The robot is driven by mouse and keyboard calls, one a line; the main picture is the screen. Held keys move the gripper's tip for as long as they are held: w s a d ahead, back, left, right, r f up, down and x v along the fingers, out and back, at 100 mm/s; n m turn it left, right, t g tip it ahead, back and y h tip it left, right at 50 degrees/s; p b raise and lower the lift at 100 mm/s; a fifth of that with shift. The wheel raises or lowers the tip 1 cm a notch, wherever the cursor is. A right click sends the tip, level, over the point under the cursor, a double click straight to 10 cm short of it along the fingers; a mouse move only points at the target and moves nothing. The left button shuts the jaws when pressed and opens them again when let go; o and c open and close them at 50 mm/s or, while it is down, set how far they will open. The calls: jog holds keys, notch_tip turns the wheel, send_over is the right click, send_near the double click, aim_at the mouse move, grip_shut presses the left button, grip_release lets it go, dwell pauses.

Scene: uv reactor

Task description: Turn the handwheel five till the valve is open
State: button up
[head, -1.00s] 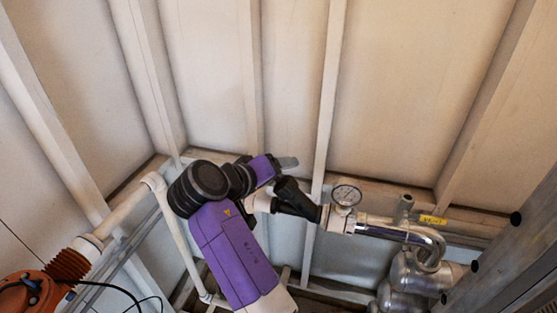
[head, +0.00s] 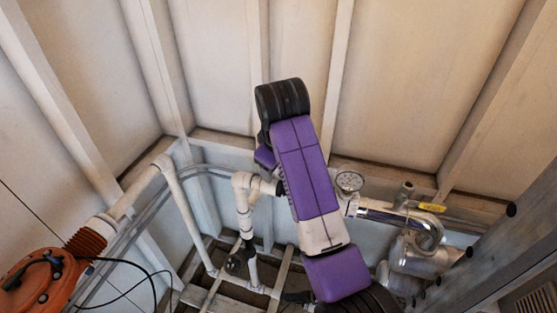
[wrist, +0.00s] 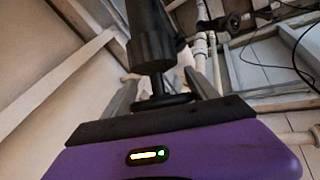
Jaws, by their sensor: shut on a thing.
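A black handwheel (wrist: 165,101) shows in the wrist view on a short stem under a black valve body (wrist: 150,35). I take it for handwheel five, though no label is legible. My gripper (wrist: 160,75) has one finger on each side of the wheel and is shut on it. In the head view my purple arm stands upright before the pipework and hides my gripper and the wheel. Whether the valve is open cannot be read.
A pressure gauge (head: 350,181) and a chrome pipe (head: 385,215) stand right of my arm. White pipes (head: 243,190) run left, with a lower black valve part (head: 235,263). An orange machine (head: 40,285) with black cables is at lower left. A metal post stands at right.

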jog(key=n+g, duration=0.1)
jog(key=n+g+y, duration=0.1)
jog(key=s+n+g+y, duration=0.1)
jog(key=g, duration=0.1)
jog(key=shift+a, duration=0.25)
jog(key=shift+s+a+n+g+y+b, duration=0.1)
jog(key=shift+n+g+y+b, duration=0.15)
jog(key=shift+n+g, duration=0.3)
jog(key=shift+s+n+g+y+b, duration=0.15)
jog(key=shift+n+g+y+b, duration=0.1)
jog(key=shift+n+g, duration=0.3)
jog(key=shift+s+a+n+g+y+b, duration=0.1)
jog(key=shift+n+g+y+b, duration=0.25)
jog(key=shift+g, duration=0.35)
jog(key=shift+s+n+g, duration=0.1)
jog(key=shift+n+g, duration=0.25)
jog(key=shift+g, duration=0.05)
jog(key=o, duration=1)
notch_tip(320, 180, up, 3)
jog(key=shift+d+r+p, duration=0.1)
jog(key=shift+r+p, duration=0.1)
jog(key=shift+p, duration=0.75)
notch_tip(320, 180, up, 16)
jog(key=shift+r, duration=0.25)
